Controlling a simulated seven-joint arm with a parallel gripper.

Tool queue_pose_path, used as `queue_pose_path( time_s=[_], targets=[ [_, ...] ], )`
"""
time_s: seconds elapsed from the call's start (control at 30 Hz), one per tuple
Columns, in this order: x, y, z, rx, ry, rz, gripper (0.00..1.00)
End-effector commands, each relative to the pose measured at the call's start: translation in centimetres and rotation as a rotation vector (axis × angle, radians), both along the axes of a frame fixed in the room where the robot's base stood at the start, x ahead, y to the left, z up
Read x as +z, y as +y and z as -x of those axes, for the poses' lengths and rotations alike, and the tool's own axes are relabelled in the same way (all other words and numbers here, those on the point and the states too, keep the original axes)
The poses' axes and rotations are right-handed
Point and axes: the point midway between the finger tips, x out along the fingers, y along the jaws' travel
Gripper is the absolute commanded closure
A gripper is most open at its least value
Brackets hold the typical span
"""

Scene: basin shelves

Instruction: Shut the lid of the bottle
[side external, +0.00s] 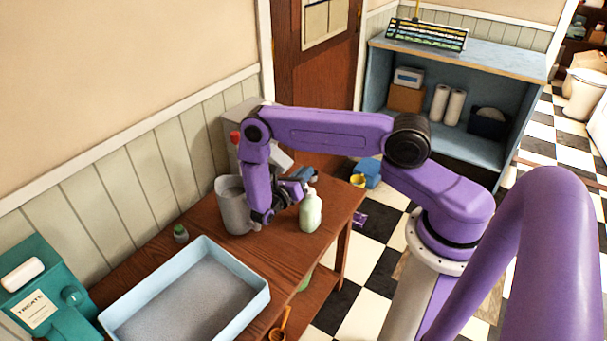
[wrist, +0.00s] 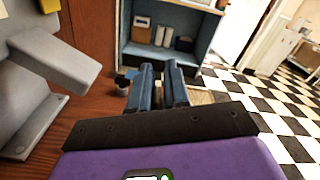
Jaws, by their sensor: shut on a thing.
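A pale green bottle (side external: 310,214) with a whitish top stands upright near the right end of the brown wooden table (side external: 200,262). My gripper (side external: 304,177) is at the top of this bottle in the side view, its fingers level. In the wrist view my gripper's two blue fingers (wrist: 161,88) point forward, close to each other. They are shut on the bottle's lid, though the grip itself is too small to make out. The bottle is hidden below the fingers in the wrist view.
A grey cylindrical container (side external: 232,208) and a grey machine (side external: 236,124) stand left of my gripper. A small green jar (side external: 180,233), a light blue tray (side external: 252,296) and a teal treats box (side external: 42,290) are farther left. A blue shelf (side external: 375,75) stands behind.

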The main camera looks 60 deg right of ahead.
Motion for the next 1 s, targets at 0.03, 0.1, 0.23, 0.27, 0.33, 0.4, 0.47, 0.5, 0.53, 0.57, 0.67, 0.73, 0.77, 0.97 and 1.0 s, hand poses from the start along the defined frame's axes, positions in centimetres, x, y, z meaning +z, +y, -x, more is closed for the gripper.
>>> queue_pose_path(
  time_s=[0.03, 0.1, 0.23, 0.27, 0.33, 0.4, 0.47, 0.5, 0.53, 0.57, 0.67, 0.73, 0.77, 0.97, 1.0],
  targets=[
    [0.0, 0.0, 0.0, 0.0, -0.001, 0.0, 1.0],
    [0.0, 0.0, 0.0, 0.0, -0.003, 0.0, 1.0],
    [0.0, 0.0, 0.0, 0.0, -0.009, 0.0, 1.0],
    [0.0, 0.0, 0.0, 0.0, -0.011, 0.0, 1.0],
    [0.0, 0.0, 0.1, 0.0, -0.016, 0.0, 1.0],
    [0.1, 0.0, 0.1, 0.0, -0.025, 0.0, 1.0],
    [0.1, 0.0, 0.1, 0.0, -0.034, 0.0, 1.0],
    [0.1, 0.0, 0.2, 0.0, -0.045, 0.0, 1.0],
    [0.1, 0.0, 0.2, 0.0, -0.053, 0.0, 1.0],
    [0.2, 0.0, 0.2, 0.0, -0.063, 0.0, 1.0],
    [0.3, 0.0, 0.4, 0.0, -0.111, 0.0, 1.0],
    [0.4, 0.0, 0.6, 0.0, -0.158, 0.0, 1.0],
    [0.4, 0.0, 0.7, 0.0, -0.181, 0.0, 1.0],
    [0.6, 0.0, 1.4, 0.0, -0.361, 0.002, 1.0],
    [0.7, 0.0, 1.6, 0.001, -0.398, 0.002, 1.0]
  ],
)
